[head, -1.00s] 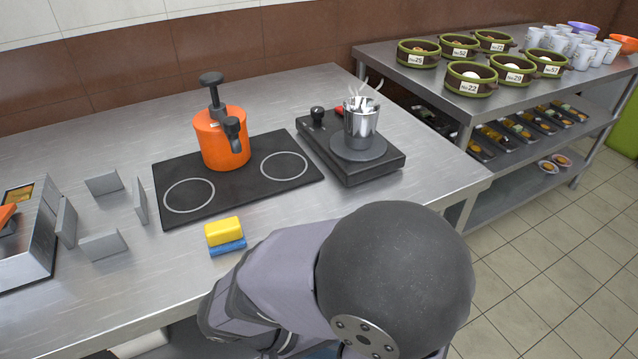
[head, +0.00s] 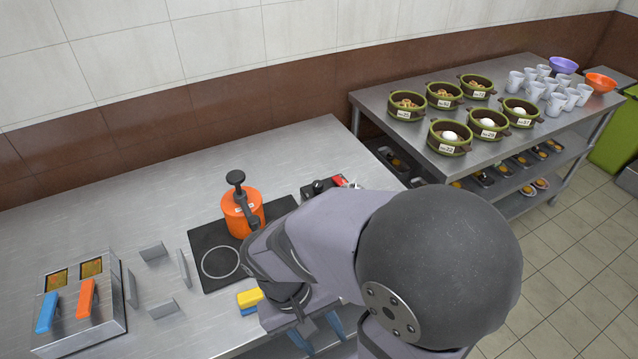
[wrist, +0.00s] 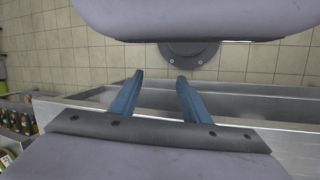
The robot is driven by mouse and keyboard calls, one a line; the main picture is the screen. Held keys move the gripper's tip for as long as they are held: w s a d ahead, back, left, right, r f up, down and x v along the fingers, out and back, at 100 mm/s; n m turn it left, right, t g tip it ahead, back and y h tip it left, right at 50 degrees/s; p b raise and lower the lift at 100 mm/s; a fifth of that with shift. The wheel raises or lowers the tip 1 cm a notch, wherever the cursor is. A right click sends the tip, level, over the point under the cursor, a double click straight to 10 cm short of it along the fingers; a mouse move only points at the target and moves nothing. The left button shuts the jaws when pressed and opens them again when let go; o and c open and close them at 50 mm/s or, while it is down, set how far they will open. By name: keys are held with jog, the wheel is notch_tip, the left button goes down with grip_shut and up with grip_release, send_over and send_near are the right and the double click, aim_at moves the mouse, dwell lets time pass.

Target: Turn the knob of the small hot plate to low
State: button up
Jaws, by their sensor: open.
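The small hot plate (head: 307,192) is mostly hidden behind my arm in the head view; only its back left corner shows. Its dark knob (head: 318,185) stands there, with a red item and a bit of the steel cup beside it. The knob's setting is too small to read. My gripper (head: 317,336) points down by the table's front edge, well short of the hot plate. In the wrist view my gripper (wrist: 160,78) shows two blue fingers apart with nothing between them. The hot plate is not in the wrist view.
An orange pot (head: 241,212) with a dark handle stands on the black two-ring cooktop (head: 206,243). A yellow and blue sponge (head: 249,299) lies near my gripper. Grey upright plates (head: 183,268) and a steel unit (head: 112,325) are at left. A shelf table (head: 385,112) holds bowls and cups.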

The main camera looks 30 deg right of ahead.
jog(key=w+r+n+t+y+p, duration=0.1)
jog(key=w+r+p, duration=0.2)
jog(key=r+p, duration=0.85)
jog(key=w+r+n+t+y+p, duration=0.15)
jog(key=w+r+p, duration=0.25)
jog(key=r+p, duration=0.7)
jog(key=t+b, duration=0.5)
jog(key=b, duration=1.1)
send_near(318, 183)
jog(key=shift+m, duration=0.35)
jog(key=shift+p+x, duration=1.05)
jog(key=shift+x, duration=3)
jog(key=c, duration=1)
